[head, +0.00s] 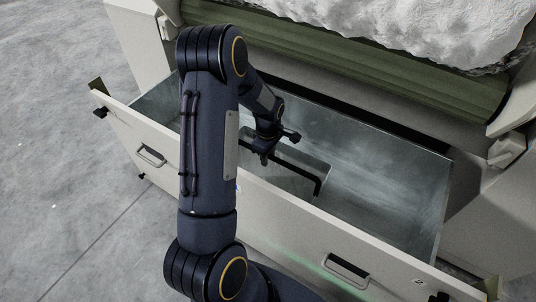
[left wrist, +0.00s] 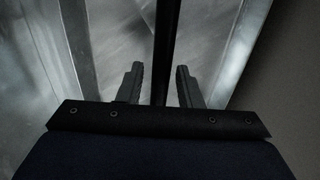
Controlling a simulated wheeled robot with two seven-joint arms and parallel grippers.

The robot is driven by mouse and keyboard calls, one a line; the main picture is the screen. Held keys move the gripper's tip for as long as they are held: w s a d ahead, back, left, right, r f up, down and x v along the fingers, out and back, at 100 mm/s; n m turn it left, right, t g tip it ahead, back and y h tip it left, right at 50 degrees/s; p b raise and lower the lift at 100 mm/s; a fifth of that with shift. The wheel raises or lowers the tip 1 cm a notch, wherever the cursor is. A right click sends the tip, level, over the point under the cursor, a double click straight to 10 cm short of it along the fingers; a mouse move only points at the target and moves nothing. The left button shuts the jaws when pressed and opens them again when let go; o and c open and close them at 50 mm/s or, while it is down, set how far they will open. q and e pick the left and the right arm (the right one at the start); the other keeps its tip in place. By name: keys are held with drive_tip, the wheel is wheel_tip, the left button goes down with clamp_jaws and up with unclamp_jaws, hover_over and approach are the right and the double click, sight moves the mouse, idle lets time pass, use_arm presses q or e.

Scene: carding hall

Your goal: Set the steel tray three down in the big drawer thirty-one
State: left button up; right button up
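The big drawer (head: 395,195) is pulled open in the head view, with a pale front and a bare metal lining. Inside it, a grey steel tray (head: 288,180) sits low, close to the drawer's front wall, with a black bar handle (head: 302,171) along it. My arm hides part of the tray and drawer. My right gripper is not in view.
White fibre (head: 420,30) lies above a green roller (head: 340,55) behind the drawer, overhanging its back. The drawer front carries handles (head: 347,270) and corner fittings. The drawer's right part is empty. Open concrete floor (head: 60,190) lies to the left.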

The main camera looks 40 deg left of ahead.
use_arm(q)
drive_tip(key=shift+o, duration=0.7)
wheel_tip(320, 180, up, 6)
drive_tip(key=p, duration=0.2)
drive_tip(key=shift+r+p, duration=0.25)
drive_tip(key=shift+p, duration=0.1)
drive_tip(key=shift+r, duration=0.65)
drive_tip(key=shift+r, duration=0.1)
